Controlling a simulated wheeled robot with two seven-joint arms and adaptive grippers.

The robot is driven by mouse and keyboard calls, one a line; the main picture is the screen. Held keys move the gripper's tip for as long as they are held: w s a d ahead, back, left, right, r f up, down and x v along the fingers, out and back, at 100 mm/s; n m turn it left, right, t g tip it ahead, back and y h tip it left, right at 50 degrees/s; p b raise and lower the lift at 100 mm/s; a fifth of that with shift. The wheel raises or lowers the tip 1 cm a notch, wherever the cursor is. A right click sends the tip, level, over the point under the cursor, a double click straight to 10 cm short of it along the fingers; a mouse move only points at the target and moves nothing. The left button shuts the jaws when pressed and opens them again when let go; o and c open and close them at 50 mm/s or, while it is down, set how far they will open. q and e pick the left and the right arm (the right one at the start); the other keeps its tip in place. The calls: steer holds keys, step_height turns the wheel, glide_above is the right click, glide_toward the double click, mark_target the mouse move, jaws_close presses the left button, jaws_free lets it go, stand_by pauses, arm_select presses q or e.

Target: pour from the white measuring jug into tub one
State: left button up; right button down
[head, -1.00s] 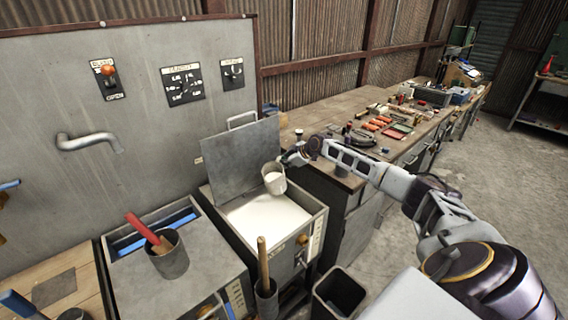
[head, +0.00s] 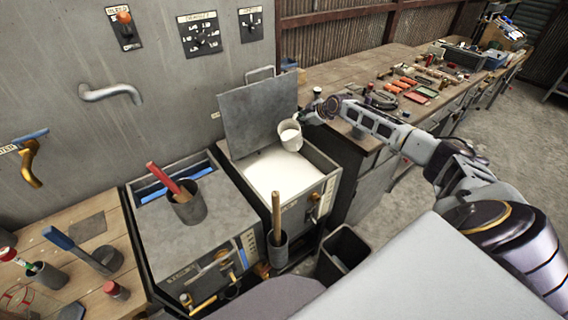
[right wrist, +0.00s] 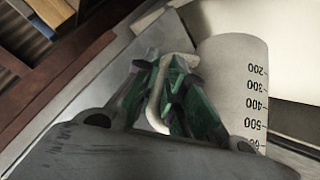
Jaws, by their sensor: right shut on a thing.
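The white measuring jug (head: 290,137) is in my right gripper (head: 303,118), which is shut on its handle. The jug is tilted a little, with its mouth facing my camera and white contents showing inside. It is above the back right of an open tub (head: 312,197) filled with white material. In the right wrist view the jug (right wrist: 232,75) shows a graduated scale, and the green fingers of my right gripper (right wrist: 172,92) close around its handle. No stream from the jug is visible. I cannot read which tub is tub one. My left gripper is out of view.
A raised lid (head: 260,112) stands behind the open tub. A second tub (head: 195,240) to the left is mostly covered, with blue showing at its back and a cup (head: 190,207) on top. A wooden-handled tool (head: 276,215) stands in front. A cluttered workbench (head: 345,75) is at right.

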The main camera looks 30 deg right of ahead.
steer(key=shift+r+n+t+p, duration=0.3)
steer(key=shift+r+t+p, duration=0.1)
steer(key=shift+r+p, duration=0.25)
stand_by(0.8)
steer(key=shift+s+a+r+n+t+h+p, duration=0.2)
steer(key=shift+r+n+t+h+p, duration=0.45)
steer(key=shift+p, duration=0.85)
stand_by(1.1)
steer(key=shift+a+h+p, duration=0.1)
steer(key=shift+h+p, duration=0.15)
steer(key=shift+p, duration=0.2)
steer(key=shift+s+a+t+p, duration=0.2)
steer(key=shift+a+t+p, duration=0.05)
steer(key=shift+t+p, duration=0.1)
stand_by(0.8)
steer(key=shift+s+a+n+t+h+b, duration=0.15)
steer(key=shift+a+n+t+h+b, duration=0.15)
steer(key=shift+n+h+b, duration=0.1)
stand_by(0.6)
steer(key=shift+s+r, duration=0.1)
steer(key=shift+r, duration=0.1)
stand_by(0.3)
steer(key=shift+s+a+n+t+b, duration=0.1)
steer(key=shift+a+n+t+b, duration=0.15)
steer(key=shift+b, duration=0.45)
